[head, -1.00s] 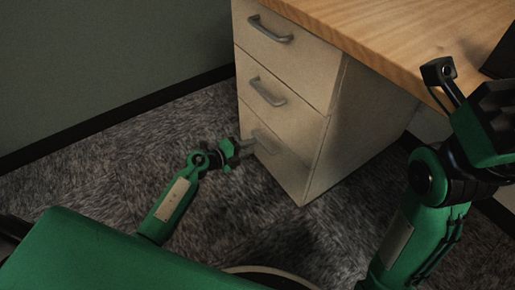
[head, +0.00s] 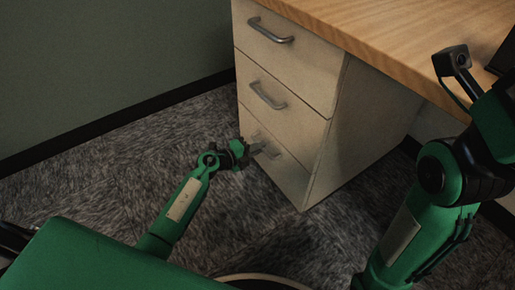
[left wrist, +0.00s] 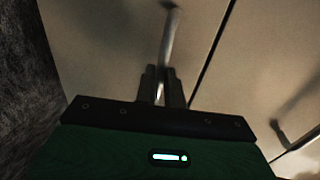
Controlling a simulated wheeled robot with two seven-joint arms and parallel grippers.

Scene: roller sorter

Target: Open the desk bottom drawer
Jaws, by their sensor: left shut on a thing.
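The desk's white drawer unit has three stacked drawers with grey bar handles. The bottom drawer (head: 287,173) is flush with the front of the unit in the head view. My left gripper (head: 258,149) is at the bottom drawer's handle and hides most of it. In the left wrist view the left gripper's fingers (left wrist: 162,88) are shut on the bottom drawer handle (left wrist: 170,38), which runs up between them. My right gripper is not clearly visible; my right arm rises at the right side of the head view.
The middle drawer handle (head: 267,96) and top drawer handle (head: 270,31) stick out above. A wooden desktop (head: 410,45) overhangs at the upper right. Grey carpet (head: 120,160) in front of the drawers is clear, and a green wall (head: 100,60) stands at the left.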

